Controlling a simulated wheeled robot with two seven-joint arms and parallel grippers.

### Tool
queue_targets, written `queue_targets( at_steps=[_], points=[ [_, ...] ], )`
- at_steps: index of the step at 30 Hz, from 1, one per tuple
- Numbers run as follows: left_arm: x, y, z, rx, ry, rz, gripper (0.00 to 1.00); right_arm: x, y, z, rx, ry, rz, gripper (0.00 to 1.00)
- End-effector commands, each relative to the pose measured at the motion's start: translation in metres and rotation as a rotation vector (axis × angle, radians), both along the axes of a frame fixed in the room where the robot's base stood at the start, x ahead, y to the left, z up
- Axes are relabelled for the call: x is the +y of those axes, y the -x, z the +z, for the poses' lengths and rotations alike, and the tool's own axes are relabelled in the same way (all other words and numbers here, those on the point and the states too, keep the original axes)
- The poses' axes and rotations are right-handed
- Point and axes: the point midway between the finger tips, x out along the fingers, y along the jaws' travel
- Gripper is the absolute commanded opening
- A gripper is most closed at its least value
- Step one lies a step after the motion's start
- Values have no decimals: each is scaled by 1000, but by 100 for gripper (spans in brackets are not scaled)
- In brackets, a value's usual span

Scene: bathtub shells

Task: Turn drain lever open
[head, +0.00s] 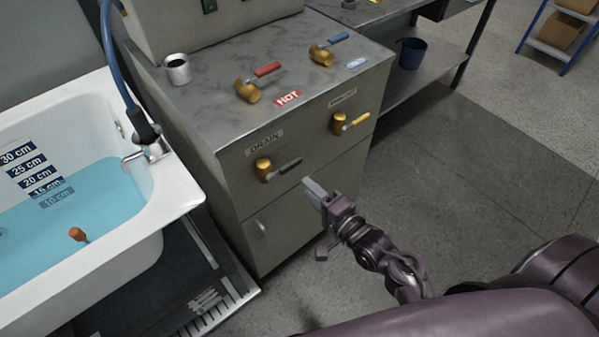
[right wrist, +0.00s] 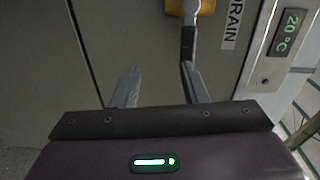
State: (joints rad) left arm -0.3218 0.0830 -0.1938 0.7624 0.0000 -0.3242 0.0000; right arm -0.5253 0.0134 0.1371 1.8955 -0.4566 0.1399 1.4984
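The drain lever has a brass valve body (head: 264,170) and a dark handle (head: 291,165) that points right on the cabinet front, below the DRAIN label (head: 265,142). My right gripper (head: 313,188) is just right of and below the handle's end. In the right wrist view, the right gripper (right wrist: 157,82) is open with its two fingers apart and nothing clearly between them. The handle (right wrist: 188,42) shows there above the right-hand finger, close to its tip. I cannot tell whether they touch. My left gripper is not in view.
A bathtub (head: 182,187) with blue water (head: 60,225) stands at the left. The grey cabinet (head: 225,90) carries a red-handled valve (head: 268,69), a blue-handled valve (head: 338,38), a yellow-handled valve (head: 358,121) and a metal cup (head: 177,69). Floor to the right is clear.

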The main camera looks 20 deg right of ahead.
Motion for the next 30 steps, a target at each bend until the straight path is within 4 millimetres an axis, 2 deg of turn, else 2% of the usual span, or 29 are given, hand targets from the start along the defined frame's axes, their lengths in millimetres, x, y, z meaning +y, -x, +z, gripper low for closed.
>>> queue_targets(
  at_steps=[1,3,6,18,23,30],
  points=[
    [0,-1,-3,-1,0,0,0,0,0,14,-23,-33,3,40],
    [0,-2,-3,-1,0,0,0,0,-1,27,-41,-66,8,40],
    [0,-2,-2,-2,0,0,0,2,-7,34,-50,-83,11,40],
    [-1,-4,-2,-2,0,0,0,22,-63,34,-49,-81,10,40],
    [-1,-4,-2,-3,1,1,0,26,-73,33,-48,-80,10,40],
    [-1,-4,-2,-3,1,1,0,27,-74,33,-47,-80,10,40]
  ],
)
